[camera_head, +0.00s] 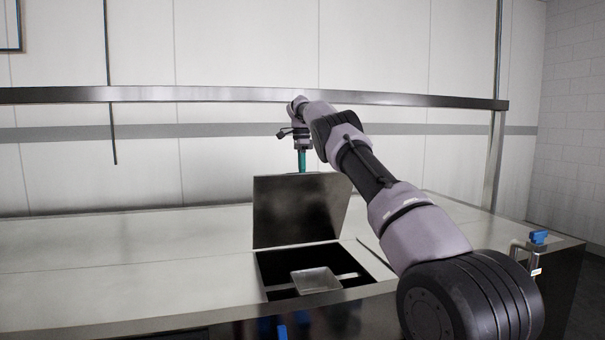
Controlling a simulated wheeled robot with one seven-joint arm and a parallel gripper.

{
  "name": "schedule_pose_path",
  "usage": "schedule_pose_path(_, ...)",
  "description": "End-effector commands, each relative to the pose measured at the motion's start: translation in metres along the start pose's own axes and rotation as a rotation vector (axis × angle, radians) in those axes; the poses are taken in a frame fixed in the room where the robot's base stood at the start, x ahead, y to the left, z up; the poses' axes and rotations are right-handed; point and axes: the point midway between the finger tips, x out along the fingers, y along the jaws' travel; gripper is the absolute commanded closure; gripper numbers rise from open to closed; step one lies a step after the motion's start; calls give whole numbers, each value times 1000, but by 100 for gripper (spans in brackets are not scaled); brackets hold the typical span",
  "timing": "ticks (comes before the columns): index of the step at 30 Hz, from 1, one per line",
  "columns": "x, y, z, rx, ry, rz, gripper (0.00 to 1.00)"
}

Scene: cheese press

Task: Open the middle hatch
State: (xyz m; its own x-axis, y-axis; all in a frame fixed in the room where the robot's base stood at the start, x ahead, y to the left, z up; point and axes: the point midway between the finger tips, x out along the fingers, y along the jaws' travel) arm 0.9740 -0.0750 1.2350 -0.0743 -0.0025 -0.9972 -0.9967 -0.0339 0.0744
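The hatch lid (300,209) stands raised, close to upright, at the back edge of a square opening (272,268) in the middle of the metal press top. A light metal block or tray (316,280) shows inside the dark opening. My gripper (302,168) is above and behind the lid's top edge, pointing down. Its teal fingers are partly hidden by the lid, so I cannot see the fingertips or whether they touch the lid. My arm reaches in from the lower right and covers part of the top right of the opening.
The flat metal top (130,250) is clear to the left of the hatch. A horizontal metal rail (200,94) crosses behind my arm. A tap with a blue handle (538,237) stands at the right edge. A blue part (282,331) shows at the front bottom.

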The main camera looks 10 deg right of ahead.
Motion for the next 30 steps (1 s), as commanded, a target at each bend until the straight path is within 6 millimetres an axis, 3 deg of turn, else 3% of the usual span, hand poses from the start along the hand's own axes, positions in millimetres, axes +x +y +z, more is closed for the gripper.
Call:
schedule_pose_path(8, 6, 0, -1, 0, 1, 8, 100)
schedule_pose_path(9, 6, 0, -1, 0, 1, 9, 66)
schedule_pose_path(11, 6, 0, 0, 0, 1, 8, 48)
schedule_pose_path(23, 2, 1, 0, -1, 0, 2, 48)
schedule_pose_path(30, 4, 13, 0, 0, -2, 3, 48)
